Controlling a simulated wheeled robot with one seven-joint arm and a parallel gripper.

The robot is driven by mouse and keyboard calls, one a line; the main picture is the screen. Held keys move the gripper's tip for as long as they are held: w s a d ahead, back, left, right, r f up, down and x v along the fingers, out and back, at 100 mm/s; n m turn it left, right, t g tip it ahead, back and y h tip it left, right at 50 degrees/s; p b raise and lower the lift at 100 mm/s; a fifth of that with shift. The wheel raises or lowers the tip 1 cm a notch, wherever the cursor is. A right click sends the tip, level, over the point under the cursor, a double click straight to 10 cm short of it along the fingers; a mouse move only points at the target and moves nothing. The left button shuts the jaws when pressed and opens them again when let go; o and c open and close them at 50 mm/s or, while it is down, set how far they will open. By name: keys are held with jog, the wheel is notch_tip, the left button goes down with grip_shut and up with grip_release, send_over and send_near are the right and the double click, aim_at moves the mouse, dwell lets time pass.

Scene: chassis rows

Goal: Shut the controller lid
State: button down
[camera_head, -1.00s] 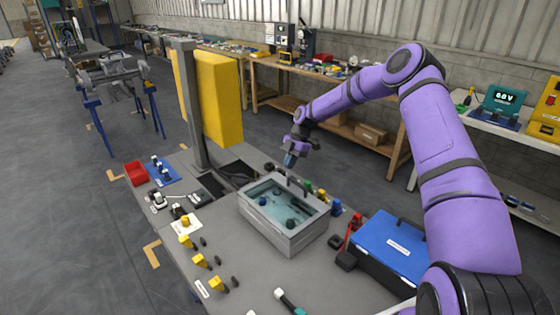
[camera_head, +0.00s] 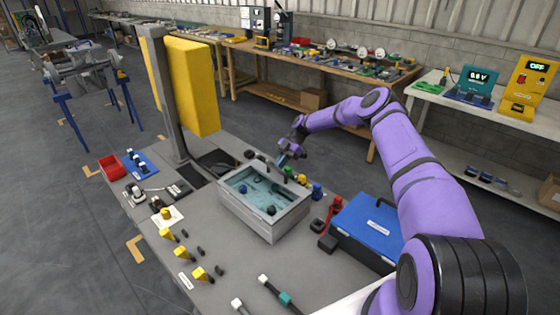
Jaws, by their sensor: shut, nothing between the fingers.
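A grey box (camera_head: 257,222) with a small label on its front stands in the middle of the bench; it appears to be the controller. Its top shows a teal, see-through-looking area (camera_head: 262,187) inside a grey rim, with dark round parts visible there. I cannot tell whether this is a clear lid or an open inside. My gripper (camera_head: 282,161) is shut and empty, pointing down at the box's far right edge. Dark small parts sit along that far edge. I cannot tell whether the fingertips touch anything.
A blue case (camera_head: 368,228) lies right of the box, with red-handled pliers (camera_head: 336,205) between. A yellow panel (camera_head: 192,85) on a grey post (camera_head: 165,100) rises behind left. Yellow parts (camera_head: 202,273) and a red bin (camera_head: 110,166) are at left.

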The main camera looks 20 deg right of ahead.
jog(key=shift+d, duration=0.1)
dwell(0.5)
jog(key=v, duration=1)
jog(key=s+a+r+m+h, duration=0.15)
jog(key=a+r, duration=0.35)
jog(key=r, duration=0.5)
jog(key=s+a+r+m+h, duration=0.1)
jog(key=a+r+m+h, duration=0.2)
jog(key=r, duration=0.7)
jog(key=s+a+r+m+t+h, duration=0.1)
jog(key=s+a+r+m+h, duration=0.1)
jog(key=s+a+r, duration=0.35)
jog(key=s+a+r+m+t+h, duration=0.2)
jog(key=s+r, duration=0.5)
jog(key=r, duration=0.4)
jog(key=s+r+m+t+h, duration=0.1)
jog(key=s+r+m, duration=0.25)
jog(key=s, duration=0.65)
jog(key=s+r+m+t, duration=0.2)
jog(key=s+r+m, duration=0.15)
jog(key=s, duration=0.55)
jog(key=s+d+f+m+t, duration=0.1)
jog(key=s+m, duration=0.2)
jog(key=s, duration=0.7)
jog(key=s+f+m+t, duration=0.1)
jog(key=s+m, duration=0.3)
jog(key=s, duration=0.6)
jog(key=shift+d+f+t, duration=0.3)
jog(key=shift+d+t, duration=0.1)
jog(key=shift+t, duration=0.2)
